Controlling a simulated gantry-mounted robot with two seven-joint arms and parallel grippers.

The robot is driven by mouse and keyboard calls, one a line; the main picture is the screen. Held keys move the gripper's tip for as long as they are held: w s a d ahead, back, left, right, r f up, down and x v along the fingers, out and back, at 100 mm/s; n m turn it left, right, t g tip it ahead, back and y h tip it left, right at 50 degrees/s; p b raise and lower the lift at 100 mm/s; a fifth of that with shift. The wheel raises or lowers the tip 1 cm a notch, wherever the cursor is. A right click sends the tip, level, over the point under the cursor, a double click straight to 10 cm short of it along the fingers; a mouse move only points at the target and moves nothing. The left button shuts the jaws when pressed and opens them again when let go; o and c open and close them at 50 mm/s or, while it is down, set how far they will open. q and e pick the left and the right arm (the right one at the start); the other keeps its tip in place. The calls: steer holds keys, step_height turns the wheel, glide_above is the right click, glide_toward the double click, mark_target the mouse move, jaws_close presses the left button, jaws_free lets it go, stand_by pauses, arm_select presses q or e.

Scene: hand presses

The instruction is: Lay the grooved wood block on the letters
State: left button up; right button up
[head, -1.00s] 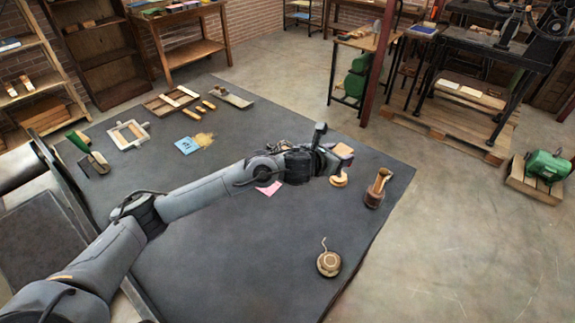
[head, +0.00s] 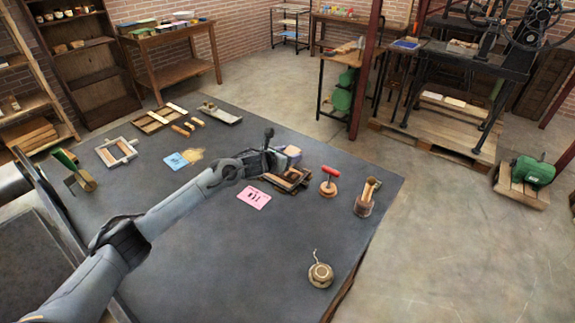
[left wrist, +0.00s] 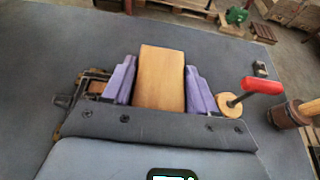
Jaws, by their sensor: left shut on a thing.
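My left gripper (head: 287,156) reaches over the dark mat from the left. In the left wrist view its purple fingers (left wrist: 160,82) are shut on the plain-topped tan wood block (left wrist: 161,70), one on each side. The block's underside and any groove are hidden. A dark frame with brown wooden pieces (head: 291,181) lies just under and in front of the gripper, and its edge shows left of the fingers in the wrist view (left wrist: 93,86). It seems to hold the letters, but single letters are too small to tell. My right gripper is not in view.
A pink card (head: 254,197) lies to the left. The front middle of the mat is clear.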

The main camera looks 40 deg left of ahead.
mark_target(288, 173)
arm_select(q)
steer(key=shift+w+a+f, duration=0.1)
steer(key=shift+a+f, duration=0.1)
steer(key=shift+f, duration=1.95)
steer(key=shift+b, duration=0.3)
steer(key=shift+f+b, duration=0.35)
steer(key=shift+f, duration=0.05)
steer(key=o, duration=1.1)
